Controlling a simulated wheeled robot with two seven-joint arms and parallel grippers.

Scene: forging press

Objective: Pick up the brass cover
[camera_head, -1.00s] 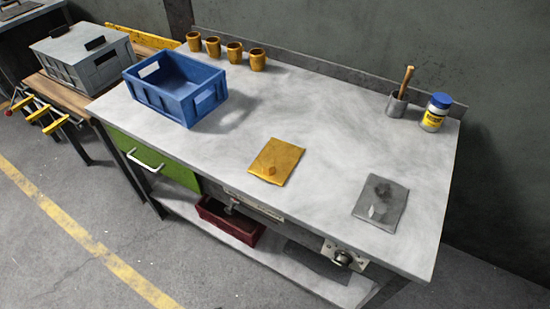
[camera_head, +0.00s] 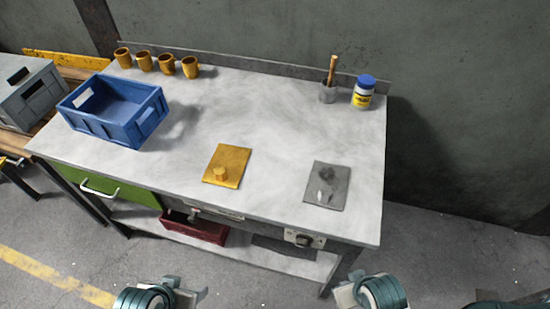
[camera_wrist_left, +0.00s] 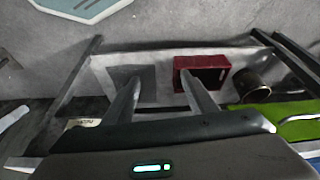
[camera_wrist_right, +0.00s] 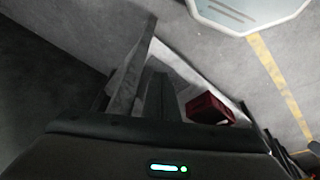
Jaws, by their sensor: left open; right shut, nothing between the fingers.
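A flat square brass-yellow plate (camera_head: 237,158) lies on the worktable near its front edge, in the head view. A small raised brass piece (camera_head: 220,173), which I take as part of the brass cover, stands on it; I cannot tell whether the two are joined. My left gripper (camera_wrist_left: 160,76) is open and empty, low in front of the table; the red bin under the table shows beyond its fingers. My right gripper (camera_wrist_right: 156,78) is shut and empty, also low in front of the table. Neither gripper touches the plate.
The worktable (camera_head: 270,110) holds a blue crate (camera_head: 115,125) at left, several brass cups (camera_head: 168,64) at the back, a grey plate (camera_head: 327,190), a holder (camera_head: 327,94) and a jar (camera_head: 363,92) at right. A red bin (camera_head: 195,228) sits on the lower shelf. The table's middle is clear.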

